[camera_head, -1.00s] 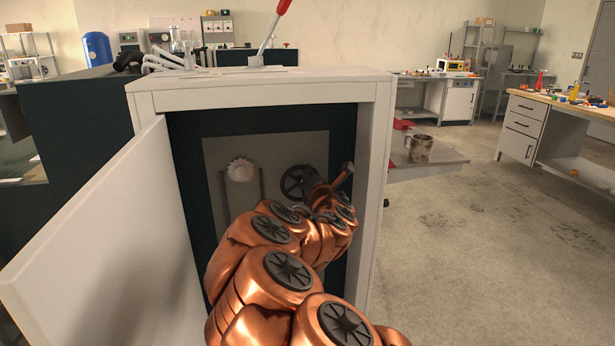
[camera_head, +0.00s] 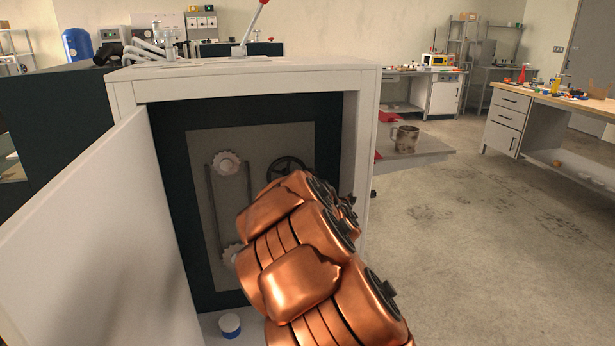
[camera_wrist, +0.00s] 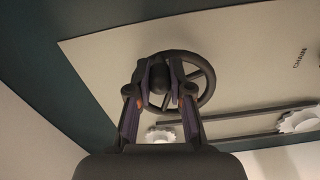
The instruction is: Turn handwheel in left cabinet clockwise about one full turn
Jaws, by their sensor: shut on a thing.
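The dark handwheel (camera_head: 287,162) is on the pale panel inside the open cabinet (camera_head: 245,83), right of the sprockets. My arm covers its lower part and hides my gripper in the head view. In the wrist view, my gripper (camera_wrist: 158,82) is at the handwheel (camera_wrist: 207,78), with one finger on each side of a dark round part of it. The gripper is shut on the wheel. I cannot tell whether that round part is the hub or a handle.
A toothed sprocket (camera_head: 227,163) with a chain is left of the wheel. The open white door (camera_head: 90,235) stands at the left. A blue-and-white round object (camera_head: 229,325) lies at the cabinet's bottom. A mug (camera_head: 405,138) stands on a side shelf. Open floor is at right.

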